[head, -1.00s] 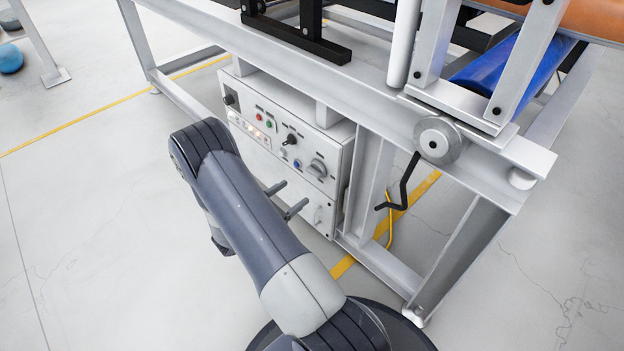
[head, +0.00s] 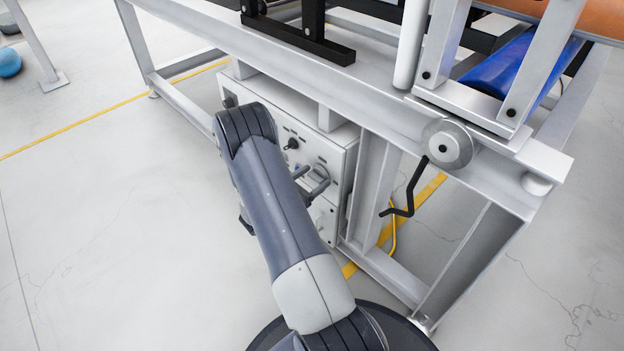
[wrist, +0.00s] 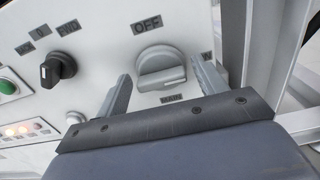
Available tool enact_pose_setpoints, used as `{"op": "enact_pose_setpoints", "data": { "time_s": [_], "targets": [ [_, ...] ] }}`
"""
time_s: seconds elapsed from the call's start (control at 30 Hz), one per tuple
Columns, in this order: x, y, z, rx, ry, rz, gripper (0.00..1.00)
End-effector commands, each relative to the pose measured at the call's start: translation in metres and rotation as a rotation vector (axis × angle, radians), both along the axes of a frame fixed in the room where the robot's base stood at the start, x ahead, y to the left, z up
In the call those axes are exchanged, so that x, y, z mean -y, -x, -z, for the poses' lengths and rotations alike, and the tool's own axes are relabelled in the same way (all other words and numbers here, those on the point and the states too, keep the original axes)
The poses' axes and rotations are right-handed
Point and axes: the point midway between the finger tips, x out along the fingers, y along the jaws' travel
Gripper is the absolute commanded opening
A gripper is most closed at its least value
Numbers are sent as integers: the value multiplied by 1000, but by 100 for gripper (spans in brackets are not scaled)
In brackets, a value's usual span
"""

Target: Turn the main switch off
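The main switch is a grey rotary knob (wrist: 162,68) on the pale control panel, with an OFF label above it and a MAIN label below. Its raised bar lies roughly crosswise, tilted slightly, in the wrist view. In the head view the knob (head: 319,172) shows just beyond my fingers. My gripper (wrist: 160,68) is open, one finger on each side of the knob, with a visible gap at the left. Whether the right finger touches it I cannot tell. My gripper also shows in the head view (head: 312,176), partly behind my arm.
A black selector (wrist: 57,69) marked FWD and a green button (wrist: 8,91) sit left of the knob. Lit lamps (wrist: 22,130) glow below them. The metal frame (head: 375,185) and a black crank (head: 407,195) stand right of the cabinet. Open floor lies left.

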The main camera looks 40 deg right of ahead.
Motion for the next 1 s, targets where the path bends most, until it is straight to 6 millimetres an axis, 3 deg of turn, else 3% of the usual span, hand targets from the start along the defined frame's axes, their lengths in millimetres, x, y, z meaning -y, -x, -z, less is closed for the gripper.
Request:
{"op": "enact_pose_setpoints", "data": {
  "time_s": [0.47, 0.77, 1.0],
  "targets": [
    [0, 0, 0, 0, 0, 0, 28],
    [0, 0, -1, -39, 3, 0, 28],
    [-1, -1, -1, -177, 14, 0, 28]
  ]
}}
